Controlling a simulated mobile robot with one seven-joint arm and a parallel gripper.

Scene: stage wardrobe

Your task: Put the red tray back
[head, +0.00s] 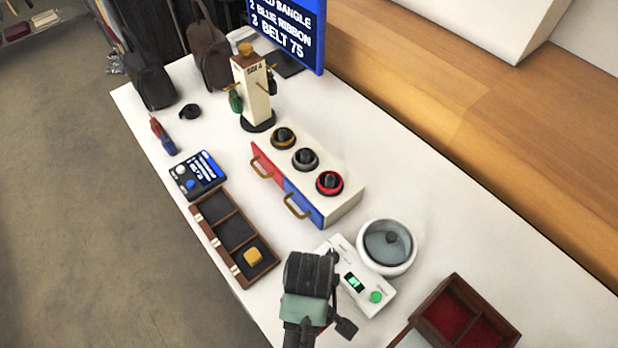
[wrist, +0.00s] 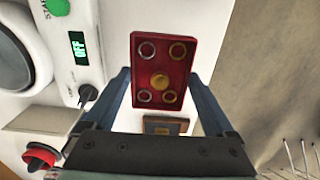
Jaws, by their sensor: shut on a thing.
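The red tray (wrist: 149,48) shows in the wrist view as a small upright-looking rectangle with several round rings near its corners and a gold knob in the middle. My gripper (wrist: 160,76) is shut on it, one finger at each long side. A dark wooden box (head: 432,296) with red-lined compartments stands at the lower right of the head view; the compartments look empty.
Left of my gripper is a wooden three-compartment tray (head: 209,242) with a yellow block. Just right are a white device (head: 376,281) with a green button and a round white dish (head: 412,262). Behind is a drawer unit (head: 340,209) with bangles on top.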

